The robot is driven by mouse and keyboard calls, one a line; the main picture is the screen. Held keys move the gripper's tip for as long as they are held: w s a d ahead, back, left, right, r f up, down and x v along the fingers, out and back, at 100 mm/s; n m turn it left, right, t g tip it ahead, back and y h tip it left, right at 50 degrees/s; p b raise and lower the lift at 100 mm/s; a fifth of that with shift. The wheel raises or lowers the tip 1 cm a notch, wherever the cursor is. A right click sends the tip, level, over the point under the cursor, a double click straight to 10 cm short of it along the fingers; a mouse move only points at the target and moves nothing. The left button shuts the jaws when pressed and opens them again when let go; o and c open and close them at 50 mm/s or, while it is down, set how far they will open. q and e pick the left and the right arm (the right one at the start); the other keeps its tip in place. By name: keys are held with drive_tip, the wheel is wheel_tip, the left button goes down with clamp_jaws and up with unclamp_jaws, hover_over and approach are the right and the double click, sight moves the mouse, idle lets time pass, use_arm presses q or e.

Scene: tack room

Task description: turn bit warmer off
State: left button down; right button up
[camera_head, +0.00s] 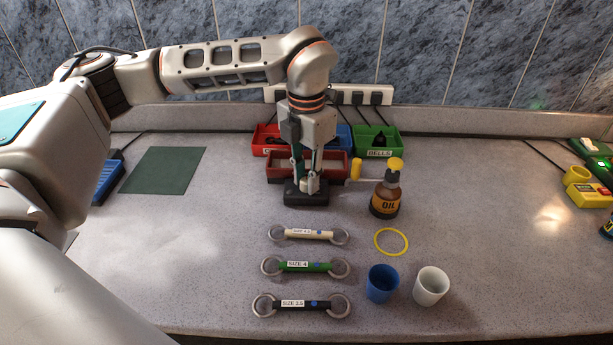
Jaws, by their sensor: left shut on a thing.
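My left gripper (311,184) reaches down from above at the centre of the counter. Its fingers are shut on a small part at the top of a dark box (293,199), and they hide most of that part. A low red unit (276,167) stands directly behind the dark box. It appears to be the bit warmer together with the box, but I cannot tell whether they are joined. No on or off mark is readable. A yellow-ended piece (354,169) shows at the unit's right. My right gripper is not in view.
An oil bottle (385,202) stands close right of the gripper. Several labelled bits (305,266), a yellow ring (406,242), a blue cup (382,284) and a white cup (431,286) are in front. A green bin (377,139) stands behind. The right-hand counter is mostly clear.

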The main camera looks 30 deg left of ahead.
sight(306, 180)
use_arm(q)
drive_tip(key=shift+r, duration=0.1)
drive_tip(key=c, duration=2.1)
unclamp_jaws()
wheel_tip(306, 180, up, 12)
drive_tip(key=shift+f, duration=0.1)
